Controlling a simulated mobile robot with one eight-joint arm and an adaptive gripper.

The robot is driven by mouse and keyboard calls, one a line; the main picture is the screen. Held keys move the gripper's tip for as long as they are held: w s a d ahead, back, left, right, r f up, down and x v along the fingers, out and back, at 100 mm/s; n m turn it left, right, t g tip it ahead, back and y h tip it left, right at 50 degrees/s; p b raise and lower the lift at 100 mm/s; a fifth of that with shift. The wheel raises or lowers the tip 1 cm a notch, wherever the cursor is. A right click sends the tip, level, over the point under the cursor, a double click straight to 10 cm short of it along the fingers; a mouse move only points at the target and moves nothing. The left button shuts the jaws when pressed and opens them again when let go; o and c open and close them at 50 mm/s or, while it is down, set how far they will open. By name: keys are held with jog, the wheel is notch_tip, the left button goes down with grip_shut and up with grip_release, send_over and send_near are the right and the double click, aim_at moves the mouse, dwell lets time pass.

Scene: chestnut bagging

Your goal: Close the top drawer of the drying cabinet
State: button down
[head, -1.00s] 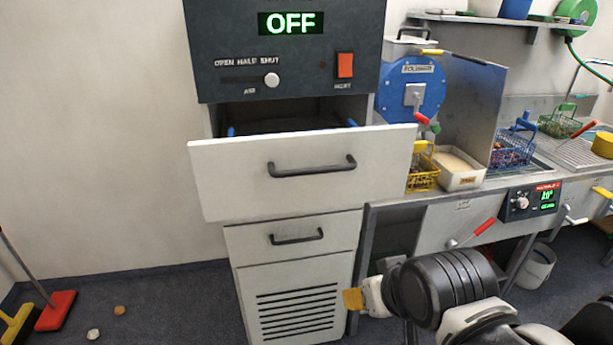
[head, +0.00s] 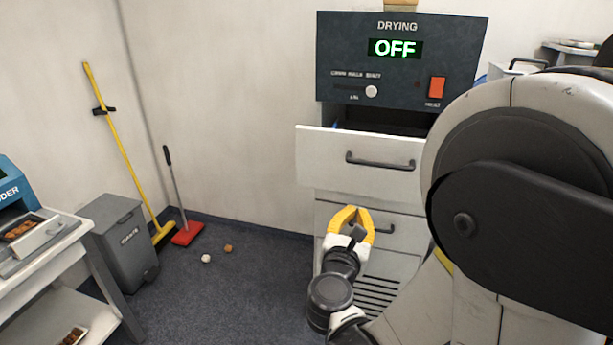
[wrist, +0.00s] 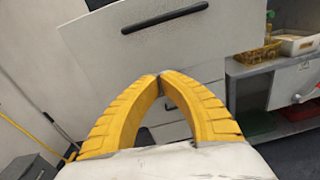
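The drying cabinet (head: 333,62) has a dark upper panel with a lit OFF display. Its white top drawer (head: 325,160) is pulled out, with a dark gap showing above its front. The drawer has a dark bar handle (head: 380,162). My gripper (head: 352,210) is just below the drawer front in the head view, with yellow fingers pointing up. In the wrist view my gripper (wrist: 160,76) has its fingertips together with nothing between them. The drawer front (wrist: 225,45) fills the upper middle there, its handle (wrist: 165,18) above the fingertips. Contact cannot be told.
The lower drawer (head: 326,212) is closed beneath, with a vented panel under it. Two small round items lie on the floor. My arm hides the bench at right.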

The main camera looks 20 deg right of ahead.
jog(key=a+n, duration=0.1)
send_near(361, 179)
jog(key=shift+t, duration=0.3)
jog(key=x, duration=0.6)
jog(key=shift+w+d+f, duration=0.25)
jog(key=shift+d, duration=0.05)
jog(key=shift+b+x, duration=0.4)
jog(key=shift+x, duration=0.35)
jog(key=shift+a+r, duration=0.1)
jog(key=shift+w, duration=0.15)
jog(key=x, duration=2.1)
jog(key=shift+w, duration=0.35)
jog(key=shift+s, duration=0.1)
